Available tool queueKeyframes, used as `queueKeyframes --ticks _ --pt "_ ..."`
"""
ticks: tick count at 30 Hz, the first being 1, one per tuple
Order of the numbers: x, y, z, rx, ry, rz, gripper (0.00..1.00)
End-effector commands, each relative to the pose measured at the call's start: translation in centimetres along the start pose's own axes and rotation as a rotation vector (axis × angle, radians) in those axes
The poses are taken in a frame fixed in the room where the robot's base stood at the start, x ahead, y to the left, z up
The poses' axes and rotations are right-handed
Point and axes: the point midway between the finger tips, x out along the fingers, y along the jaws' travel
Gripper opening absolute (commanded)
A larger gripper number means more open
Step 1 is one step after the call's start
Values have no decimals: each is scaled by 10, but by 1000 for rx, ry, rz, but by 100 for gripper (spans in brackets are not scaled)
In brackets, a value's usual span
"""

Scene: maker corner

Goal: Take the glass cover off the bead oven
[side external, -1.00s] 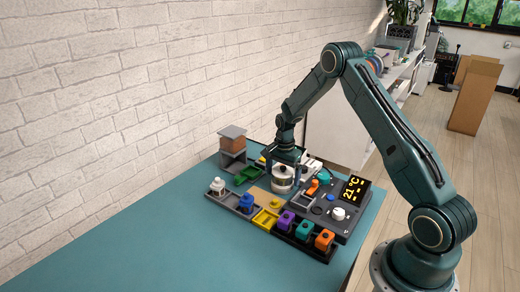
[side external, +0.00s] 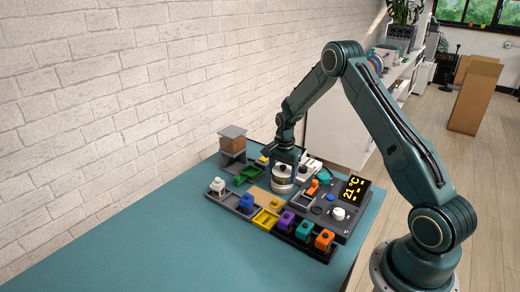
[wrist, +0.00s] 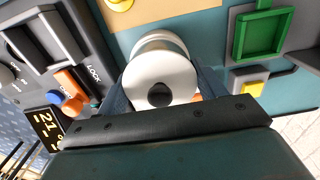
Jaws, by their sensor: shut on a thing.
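The glass cover (wrist: 160,68) is a pale round cylinder with a dark knob on its near end in the wrist view. In the side view it shows as a whitish drum (side external: 282,187) under my gripper (side external: 285,163). My gripper (wrist: 160,92) is shut on it, with a jaw on either side. The bead oven (side external: 340,225) appears to be the dark grey unit with the yellow 21 °C display (side external: 353,189), beside the cover. I cannot tell whether the cover is seated or lifted; its lower edge is partly hidden.
An orange lever (wrist: 67,82) marked LOCK sits beside the cover. Trays with purple, teal and orange blocks (side external: 324,240) line the front. A green tray (wrist: 265,35) and a brown-and-grey stack (side external: 232,146) stand at the back left. The teal table's left part (side external: 130,240) is clear.

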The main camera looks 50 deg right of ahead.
Motion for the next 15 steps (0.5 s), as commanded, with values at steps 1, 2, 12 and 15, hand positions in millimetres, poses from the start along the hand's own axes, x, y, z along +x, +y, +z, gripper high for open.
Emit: queueKeyframes --ticks 1,2,12,15 --pt "-3 0 0 0 1 -1 46" --pt "-5 0 0 0 1 -2 46" --pt "-53 -1 0 0 2 -4 46" --pt "-74 -1 0 0 3 -5 46"
